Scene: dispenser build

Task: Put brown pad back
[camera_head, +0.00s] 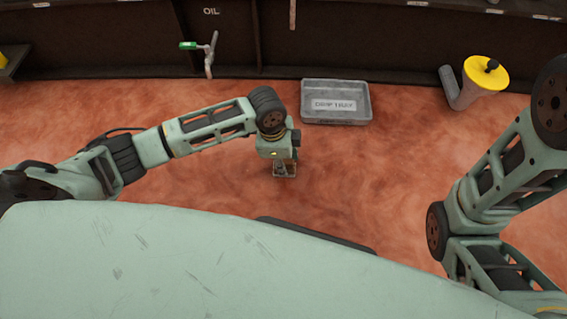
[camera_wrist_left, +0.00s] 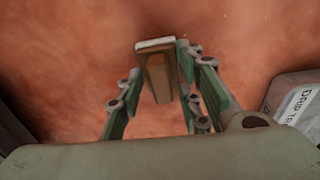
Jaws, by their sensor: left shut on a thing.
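The brown pad (camera_wrist_left: 157,75), a small block with a pale strip along its far end, shows in the left wrist view. It sits between the green-lined fingers of my left gripper (camera_wrist_left: 160,95), which is shut on it. In the head view my left gripper (camera_head: 285,170) points down over the reddish surface, left of and nearer than the grey drip tray (camera_head: 336,119). The pad cannot be made out in the head view. My right gripper is out of view; only parts of its arm show at the right.
The drip tray also shows at the right of the left wrist view (camera_wrist_left: 282,96). A yellow-topped grey container (camera_head: 478,82) stands at the back right. The reddish surface around my left gripper is clear.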

